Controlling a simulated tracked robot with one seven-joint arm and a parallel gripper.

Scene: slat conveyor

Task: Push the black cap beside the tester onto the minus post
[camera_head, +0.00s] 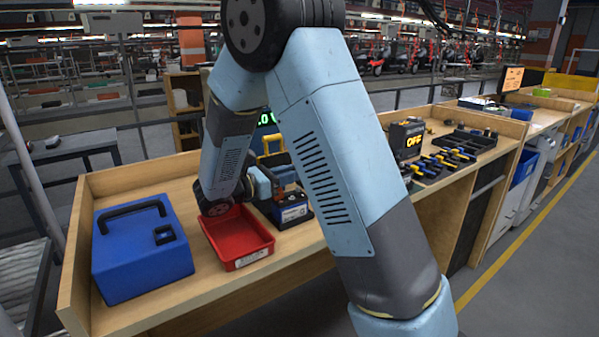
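My arm crosses the middle of the view and bends down to the bench. My gripper (279,178) seems to be just right of the wrist, over or beside a black battery-like block (293,214) with a blue and white label. Its fingers are too small and covered to read. A dark unit with a green digital readout (266,118), perhaps the tester, stands behind, partly hidden by my arm; only the end of its reading shows. I cannot make out the black cap or the minus post.
A red tray (262,258) lies in front of my wrist. A blue case (140,255) stands at the left. The bench (185,196) has raised side edges.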

